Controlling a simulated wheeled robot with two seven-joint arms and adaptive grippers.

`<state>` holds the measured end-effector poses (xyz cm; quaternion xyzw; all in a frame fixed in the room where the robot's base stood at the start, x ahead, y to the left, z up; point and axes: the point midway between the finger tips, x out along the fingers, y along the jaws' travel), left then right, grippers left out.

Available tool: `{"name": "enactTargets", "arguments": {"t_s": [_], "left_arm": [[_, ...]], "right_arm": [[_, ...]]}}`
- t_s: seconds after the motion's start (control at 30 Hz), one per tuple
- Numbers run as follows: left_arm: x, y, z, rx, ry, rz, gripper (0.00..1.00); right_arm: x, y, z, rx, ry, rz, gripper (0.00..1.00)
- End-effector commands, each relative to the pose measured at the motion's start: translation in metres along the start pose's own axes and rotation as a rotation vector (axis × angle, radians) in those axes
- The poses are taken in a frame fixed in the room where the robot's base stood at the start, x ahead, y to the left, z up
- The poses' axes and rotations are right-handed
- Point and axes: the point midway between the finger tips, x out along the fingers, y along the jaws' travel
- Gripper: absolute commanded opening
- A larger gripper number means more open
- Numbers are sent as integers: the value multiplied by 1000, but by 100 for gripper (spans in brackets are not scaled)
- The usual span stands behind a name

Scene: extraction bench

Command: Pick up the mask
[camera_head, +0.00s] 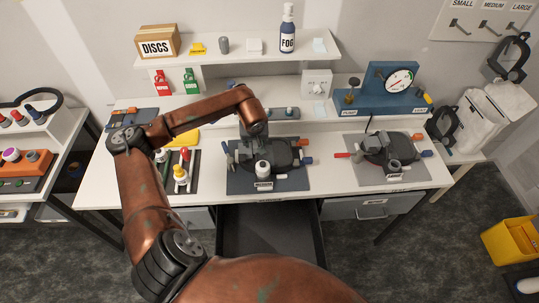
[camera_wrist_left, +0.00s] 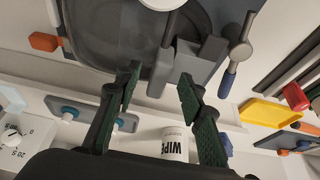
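A dark grey mask (camera_head: 283,155) with a rounded black body and a pale round cap lies on a dark mat (camera_head: 240,184) at the middle of the bench. In the left wrist view its dark body (camera_wrist_left: 115,30) fills the upper part, with a grey block-like part at its side. My left gripper (camera_head: 253,128) is at the back-left side of this mask, partly covering it. A second grey mask (camera_head: 392,150) lies on a lighter mat at the right. My right gripper is not in view.
A wipes canister (camera_wrist_left: 175,143) and a yellow tray (camera_wrist_left: 270,112) show in the left wrist view. A gauge stand (camera_head: 392,85) is at the back right. An open drawer (camera_head: 268,232) juts out below the bench.

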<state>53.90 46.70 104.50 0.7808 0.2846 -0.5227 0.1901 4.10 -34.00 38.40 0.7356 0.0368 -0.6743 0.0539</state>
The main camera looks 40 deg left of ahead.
Motion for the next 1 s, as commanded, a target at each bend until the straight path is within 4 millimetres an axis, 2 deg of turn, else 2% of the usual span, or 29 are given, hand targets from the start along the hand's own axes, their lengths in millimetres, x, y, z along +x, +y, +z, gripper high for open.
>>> {"name": "enactTargets", "arguments": {"t_s": [0.27,0.77,1.0], "left_arm": [[3,0,0,0,1,0,36],[3,0,0,-1,1,1,1],[2,0,0,-1,1,1,0]], "right_arm": [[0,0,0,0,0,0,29],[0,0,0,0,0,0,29],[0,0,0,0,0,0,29]]}}
